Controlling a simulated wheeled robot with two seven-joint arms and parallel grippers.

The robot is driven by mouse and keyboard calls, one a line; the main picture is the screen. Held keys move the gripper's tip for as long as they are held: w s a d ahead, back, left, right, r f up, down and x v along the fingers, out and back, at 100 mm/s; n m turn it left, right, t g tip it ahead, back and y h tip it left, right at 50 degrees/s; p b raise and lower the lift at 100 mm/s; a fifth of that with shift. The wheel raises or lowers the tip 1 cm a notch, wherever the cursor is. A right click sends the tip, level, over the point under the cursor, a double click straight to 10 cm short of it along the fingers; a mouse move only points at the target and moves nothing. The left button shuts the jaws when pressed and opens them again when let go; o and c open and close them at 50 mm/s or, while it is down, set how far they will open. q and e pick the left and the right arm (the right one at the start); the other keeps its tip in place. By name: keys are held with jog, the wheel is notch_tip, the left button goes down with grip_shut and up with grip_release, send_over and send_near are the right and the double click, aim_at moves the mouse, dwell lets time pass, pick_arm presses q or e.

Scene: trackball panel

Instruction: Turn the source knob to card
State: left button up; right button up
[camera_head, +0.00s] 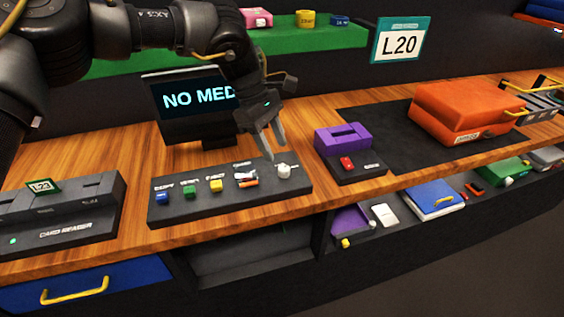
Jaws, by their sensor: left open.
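A dark control panel (205,207) lies on the wooden counter. It carries a blue button (163,198), a green button (190,192), a yellow button (216,186), an orange-and-white control (246,179) and a round white knob-like piece (284,171). The labels are too small to read, so I cannot tell which control is the source knob or its setting. My left gripper (268,153) is open, pointing down just above and behind the panel's right end, close to the white piece; contact cannot be told. My right gripper is not in view.
A screen (180,118) reading "NO MED", its right side hidden by my left arm, stands behind the panel. A card reader (68,222) is at left. A purple device (343,138) and an orange case (460,110) are at right. Bare counter lies before the panel.

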aim_at(284, 168)
pick_arm(q)
jog(key=x, duration=0.5)
jog(key=shift+s+d+f, duration=0.1)
jog(key=shift+d+f, duration=0.1)
jog(key=shift+f, duration=0.15)
jog(key=shift+c, duration=0.3)
jog(key=c, duration=0.9)
